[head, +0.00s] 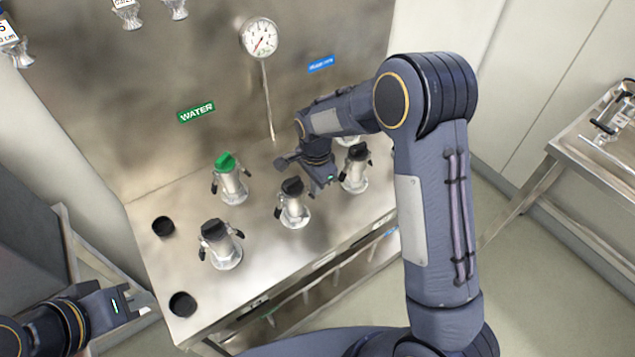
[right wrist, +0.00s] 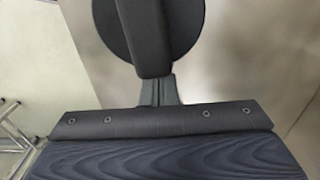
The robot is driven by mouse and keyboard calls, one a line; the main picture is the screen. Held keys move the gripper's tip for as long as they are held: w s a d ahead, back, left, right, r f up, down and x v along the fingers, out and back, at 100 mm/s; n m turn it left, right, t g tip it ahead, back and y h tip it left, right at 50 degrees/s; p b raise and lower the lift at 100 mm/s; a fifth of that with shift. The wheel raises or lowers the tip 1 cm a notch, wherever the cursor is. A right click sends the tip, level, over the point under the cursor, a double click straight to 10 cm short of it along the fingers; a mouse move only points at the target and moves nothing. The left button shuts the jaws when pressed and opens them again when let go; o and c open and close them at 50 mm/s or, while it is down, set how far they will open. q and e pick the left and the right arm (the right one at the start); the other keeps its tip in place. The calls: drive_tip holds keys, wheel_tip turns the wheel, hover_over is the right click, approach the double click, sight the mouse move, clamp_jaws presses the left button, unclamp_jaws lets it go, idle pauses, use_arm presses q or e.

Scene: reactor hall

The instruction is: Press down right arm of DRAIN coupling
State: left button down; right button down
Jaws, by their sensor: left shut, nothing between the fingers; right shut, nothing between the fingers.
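Several silver couplings with side arms stand on the steel bench. One has a green cap (head: 229,182) and stands near the WATER sign (head: 196,112). Black-capped ones stand at the front left (head: 222,246), the middle (head: 292,205) and the right (head: 355,170); another is partly hidden behind my right arm. I cannot read a DRAIN label, so I cannot tell which one it is. My right gripper (head: 320,184) is shut and empty, between the middle and right couplings; contact cannot be told. My left gripper (head: 142,303) is shut and empty, off the bench's left front corner.
Two black round caps or holes (head: 163,227) (head: 182,304) lie along the bench's left side. A gauge (head: 260,37) with a thin stem and a blue label (head: 321,65) are on the back panel. A side table (head: 600,150) stands right. The right wrist view shows mostly dark gripper parts.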

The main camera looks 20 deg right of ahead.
drive_tip(key=shift+w+d+r+p, duration=0.2)
drive_tip(key=shift+d+r+p, duration=0.15)
drive_tip(key=shift+d+r, duration=0.3)
wheel_tip(320, 180, up, 6)
drive_tip(key=p, duration=0.4)
drive_tip(key=shift+f, duration=0.1)
drive_tip(key=s+d+r+n+t+y, duration=0.25)
drive_tip(key=s+d+r+n, duration=0.3)
drive_tip(key=s+r, duration=0.7)
drive_tip(key=s+r+n+t+y, duration=0.1)
drive_tip(key=s+n, duration=0.5)
drive_tip(key=s, duration=0.9)
drive_tip(key=shift+r+t+b, duration=0.3)
drive_tip(key=shift+r+t, duration=0.45)
drive_tip(key=shift+t, duration=0.3)
